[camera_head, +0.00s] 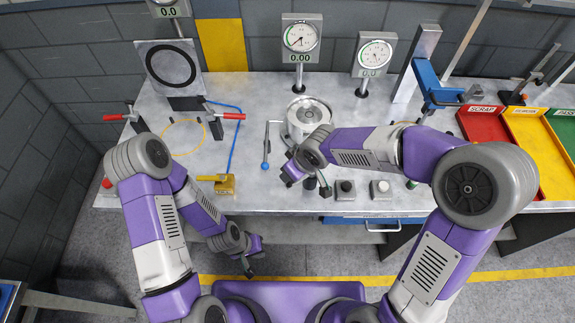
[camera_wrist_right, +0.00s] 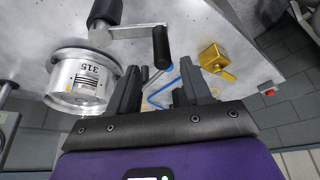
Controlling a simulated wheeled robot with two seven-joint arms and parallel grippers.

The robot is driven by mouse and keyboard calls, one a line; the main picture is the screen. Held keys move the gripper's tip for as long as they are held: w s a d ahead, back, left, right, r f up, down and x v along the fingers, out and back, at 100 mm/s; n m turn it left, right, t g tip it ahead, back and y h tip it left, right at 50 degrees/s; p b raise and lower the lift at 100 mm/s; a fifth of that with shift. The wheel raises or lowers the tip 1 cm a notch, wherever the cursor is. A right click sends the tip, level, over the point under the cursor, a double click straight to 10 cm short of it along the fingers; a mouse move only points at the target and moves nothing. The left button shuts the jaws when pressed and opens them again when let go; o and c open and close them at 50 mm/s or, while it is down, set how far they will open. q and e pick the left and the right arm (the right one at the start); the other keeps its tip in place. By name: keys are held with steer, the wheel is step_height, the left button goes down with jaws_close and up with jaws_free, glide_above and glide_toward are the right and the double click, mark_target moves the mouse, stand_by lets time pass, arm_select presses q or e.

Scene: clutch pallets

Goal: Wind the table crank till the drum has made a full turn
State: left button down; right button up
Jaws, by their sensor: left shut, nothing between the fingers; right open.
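The silver drum (camera_head: 308,112) stands on the metal table and is partly behind my right wrist. In the right wrist view the drum (camera_wrist_right: 82,82) shows the mark 315 on its side. The crank has a grey arm and a black handle (camera_wrist_right: 161,46). My right gripper (camera_wrist_right: 159,70) is open, with the handle's end lying in line with the gap between its fingertips. The fingers do not grip the handle. In the head view my right wrist hides most of the crank. My left gripper (camera_head: 248,270) is shut and empty, low in front of the table.
A lever with a blue ball (camera_head: 265,165) stands left of the drum. Two gauges (camera_head: 301,38) stand behind. Red, yellow and green trays (camera_head: 485,128) are at the right.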

steer(key=x, duration=0.5)
steer(key=shift+s+a+f+b, duration=0.1)
steer(key=shift+s+f+b, duration=0.1)
steer(key=shift+s+b, duration=0.2)
steer(key=shift+w+a+f, duration=0.1)
steer(key=shift+w+f, duration=0.2)
steer(key=shift+f, duration=0.1)
steer(key=shift+c, duration=0.2)
jaws_close()
